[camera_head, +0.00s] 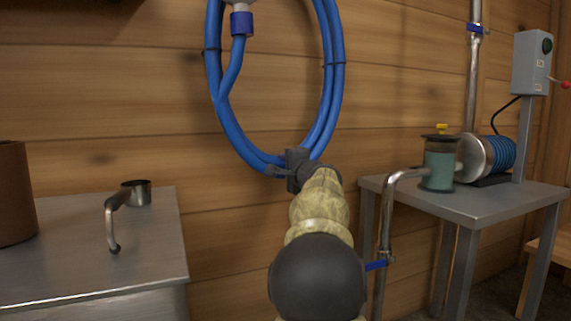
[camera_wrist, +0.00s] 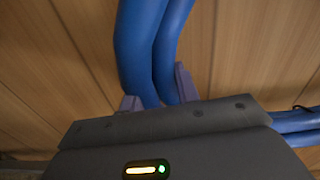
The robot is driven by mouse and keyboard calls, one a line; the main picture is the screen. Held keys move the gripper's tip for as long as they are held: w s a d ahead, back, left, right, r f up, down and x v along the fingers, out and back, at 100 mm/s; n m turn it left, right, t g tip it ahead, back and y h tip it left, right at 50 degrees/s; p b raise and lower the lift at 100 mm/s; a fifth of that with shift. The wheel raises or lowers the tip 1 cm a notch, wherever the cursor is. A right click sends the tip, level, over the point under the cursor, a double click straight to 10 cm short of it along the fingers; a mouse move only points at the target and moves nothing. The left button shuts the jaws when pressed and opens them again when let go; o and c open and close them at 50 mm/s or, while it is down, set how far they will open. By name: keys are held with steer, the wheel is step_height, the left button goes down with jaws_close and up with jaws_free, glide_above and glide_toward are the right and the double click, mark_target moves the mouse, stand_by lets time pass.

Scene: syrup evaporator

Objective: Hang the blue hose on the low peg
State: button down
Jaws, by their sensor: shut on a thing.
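The blue hose (camera_head: 334,75) is a tall coil with dark ties, against the wooden wall in the head view. Its top runs out of the picture. A hose end with a blue collar (camera_head: 242,22) hangs inside the coil at the upper left. My gripper (camera_head: 285,168) is at the bottom of the coil, shut on the hose. In the wrist view, two strands of the hose (camera_wrist: 150,50) pass between the fingers of my gripper (camera_wrist: 158,90). I cannot make out the low peg in either view.
A metal table (camera_head: 110,260) at the left holds a brown pot (camera_head: 14,195) and a ladle (camera_head: 125,200). A grey table (camera_head: 490,205) at the right carries a pump (camera_head: 488,158) and a green jar filter (camera_head: 438,165). A pipe with a blue valve handle (camera_head: 376,265) stands close right of my arm.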

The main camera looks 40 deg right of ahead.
steer(key=shift+r, duration=0.2)
steer(key=c, duration=0.9)
jaws_free()
steer(key=shift+s, duration=0.1)
steer(key=shift+c, duration=0.2)
steer(key=shift+o, duration=0.9)
steer(key=shift+f, duration=0.25)
steer(key=shift+o, duration=0.8)
steer(key=shift+r, duration=0.1)
